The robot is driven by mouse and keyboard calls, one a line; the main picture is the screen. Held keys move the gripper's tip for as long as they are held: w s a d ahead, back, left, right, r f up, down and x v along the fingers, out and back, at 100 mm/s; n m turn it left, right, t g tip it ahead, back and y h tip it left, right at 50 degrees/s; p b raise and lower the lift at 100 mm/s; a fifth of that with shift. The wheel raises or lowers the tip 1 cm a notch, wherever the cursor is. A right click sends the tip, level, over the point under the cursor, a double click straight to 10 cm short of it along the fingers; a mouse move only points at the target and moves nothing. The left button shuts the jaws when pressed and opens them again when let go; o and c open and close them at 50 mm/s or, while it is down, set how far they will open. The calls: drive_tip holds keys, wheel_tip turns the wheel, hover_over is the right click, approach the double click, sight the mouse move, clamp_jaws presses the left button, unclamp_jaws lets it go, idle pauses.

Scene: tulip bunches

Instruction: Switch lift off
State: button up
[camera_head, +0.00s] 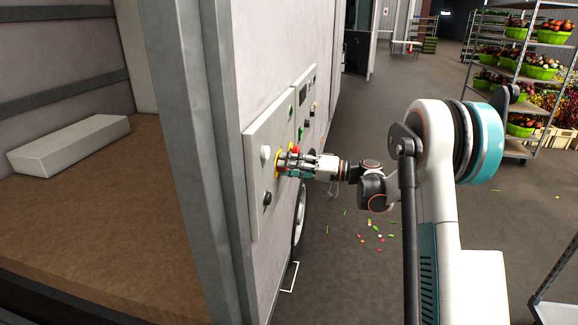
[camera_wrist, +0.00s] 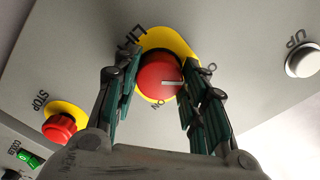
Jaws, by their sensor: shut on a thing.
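The red lift knob (camera_wrist: 152,76) sits on a yellow plate (camera_wrist: 182,42) marked LIFT, in the wrist view. Its white mark points right, between the ON label (camera_wrist: 158,104) and a label at the right that is partly hidden. My gripper (camera_wrist: 160,68) has its two fingers on either side of the knob and is shut on it. In the head view my gripper (camera_head: 292,162) reaches the grey control panel (camera_head: 258,218) on the truck's side and hides most of the knob.
A red STOP button (camera_wrist: 60,126) is left of the knob and a white UP button (camera_wrist: 303,62) right, in the wrist view. The truck's open cargo bed (camera_head: 90,215) is at left. A flower rack (camera_head: 515,90) stands at far right. Petals (camera_head: 372,238) lie on open floor.

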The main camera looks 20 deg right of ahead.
drive_tip(key=o, duration=1.1)
drive_tip(key=shift+c, duration=0.2)
drive_tip(key=v, duration=1.2)
drive_tip(key=shift+a, duration=0.15)
